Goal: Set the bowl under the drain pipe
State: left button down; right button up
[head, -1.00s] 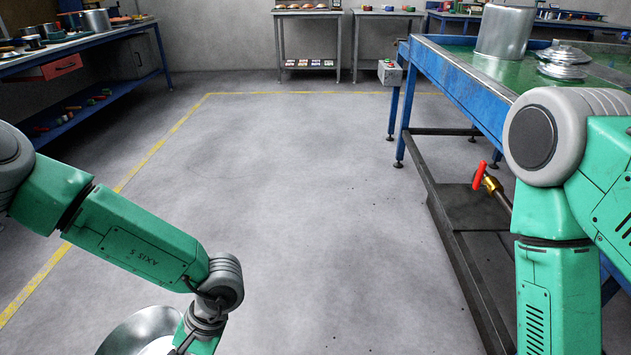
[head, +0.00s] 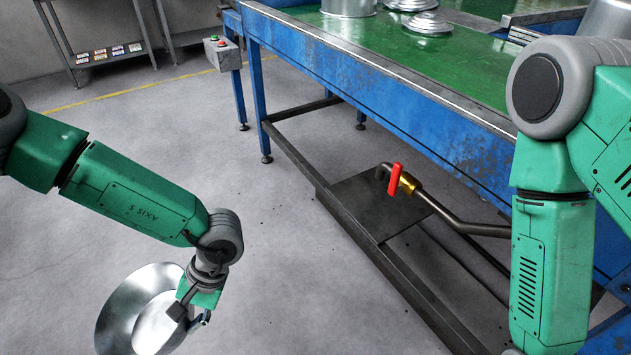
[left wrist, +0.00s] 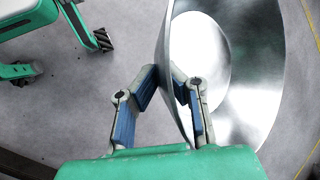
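A shiny metal bowl (head: 122,312) is at the lower left of the head view, tilted and held above the floor. My left gripper (head: 190,316) is shut on its rim. In the left wrist view, the fingers of the left gripper (left wrist: 165,82) sit on either side of the wall of the bowl (left wrist: 255,75). The drain pipe (head: 465,228) comes out from under the blue table, with a brass valve, a red handle and a bent end. The bowl is well to the left of the pipe, apart from it. My right arm is at the right; its gripper is out of view.
The blue table (head: 370,75) has a green top with metal pots and lids. A low dark metal shelf (head: 375,205) lies beneath the pipe, with a frame rail along its front. A control box (head: 222,54) is at the table's corner. Open floor lies between bowl and table.

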aim_at(371, 200)
jog(key=i+j+z, duration=0.4)
jog(key=z, duration=0.2)
jog(key=i+j+z, duration=0.25)
jog(key=j, duration=0.2)
jog(key=j+z, duration=0.3)
jog(key=i+j+z, duration=0.1)
jog(key=j+z, duration=0.5)
jog(key=j, duration=0.2)
jog(key=i+j+z, duration=0.15)
jog(key=i+j, duration=0.2)
jog(key=i, duration=0.1)
